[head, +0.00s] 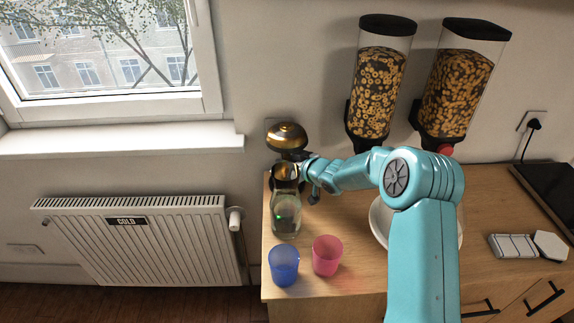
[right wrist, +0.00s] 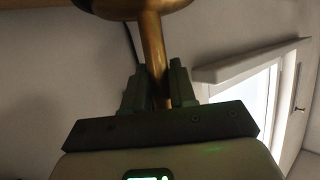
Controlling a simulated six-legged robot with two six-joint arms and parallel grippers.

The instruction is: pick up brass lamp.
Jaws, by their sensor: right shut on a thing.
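The brass lamp (head: 287,136) has a rounded, shiny shade and stands at the back left of the wooden counter in the head view. Its lower part is partly hidden behind a glass carafe and my gripper. My right gripper (head: 310,172) reaches it from the right. In the right wrist view the two dark fingers (right wrist: 157,90) are shut on the lamp's brass stem (right wrist: 152,45), below the shade. I cannot tell whether the lamp's base touches the counter. My left gripper is not in view.
A glass carafe (head: 286,212) stands just in front of the lamp. A blue cup (head: 284,265) and a pink cup (head: 327,255) are near the counter's front left. A white bowl (head: 380,222) is partly behind my arm. Two cereal dispensers (head: 380,90) hang on the wall.

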